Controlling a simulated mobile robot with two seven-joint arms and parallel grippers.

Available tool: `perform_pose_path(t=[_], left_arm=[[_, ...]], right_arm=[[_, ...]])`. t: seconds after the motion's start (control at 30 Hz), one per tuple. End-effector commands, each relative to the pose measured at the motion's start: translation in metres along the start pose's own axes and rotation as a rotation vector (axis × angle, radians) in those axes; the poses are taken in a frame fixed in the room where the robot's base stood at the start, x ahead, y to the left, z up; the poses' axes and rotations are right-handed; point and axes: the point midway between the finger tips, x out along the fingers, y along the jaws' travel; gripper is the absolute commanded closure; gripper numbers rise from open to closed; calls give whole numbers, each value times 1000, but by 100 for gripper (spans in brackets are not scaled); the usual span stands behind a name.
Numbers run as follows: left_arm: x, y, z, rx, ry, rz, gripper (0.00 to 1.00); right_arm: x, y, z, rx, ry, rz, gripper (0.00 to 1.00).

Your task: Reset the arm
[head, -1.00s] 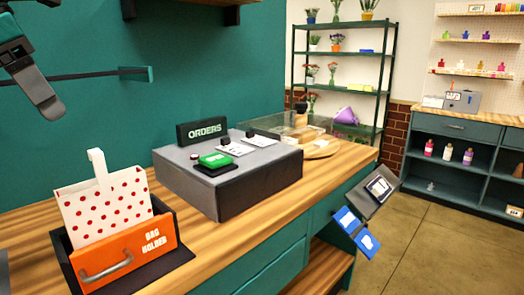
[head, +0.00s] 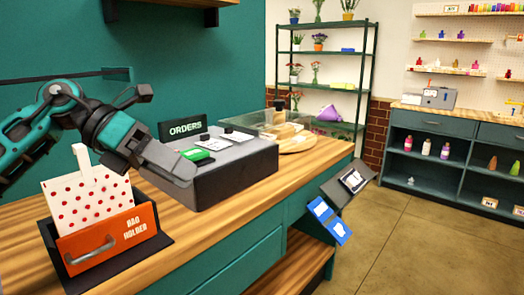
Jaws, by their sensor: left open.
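My left arm comes in from the left, above the counter (head: 225,222). Its gripper (head: 178,172) is open, with nothing seen in it. It hangs in front of the left end of the grey orders box (head: 232,170), partly hiding it. I cannot tell whether it touches the box. My right gripper is out of view.
An orange bag holder (head: 112,240) with a red-dotted white bag (head: 92,205) stands below my left arm. The ORDERS sign (head: 183,128) stands on the grey box. Floor to the right is clear.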

Motion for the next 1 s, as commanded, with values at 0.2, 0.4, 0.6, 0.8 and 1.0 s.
perform_pose_path(t=[0.2, 0.4, 0.6, 0.8, 1.0], left_arm=[[69, -13, 0, -229, -262, -369, 27], [96, -4, -3, -551, -540, -634, 27], [108, 36, -28, -964, -831, -811, 27], [124, 95, -93, -1449, -1118, -883, 27], [151, 142, -205, -1983, -1382, -833, 27]], right_arm=[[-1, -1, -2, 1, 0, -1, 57], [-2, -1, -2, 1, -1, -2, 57], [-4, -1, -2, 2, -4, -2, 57], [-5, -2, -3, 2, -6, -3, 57], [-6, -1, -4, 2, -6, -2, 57]])
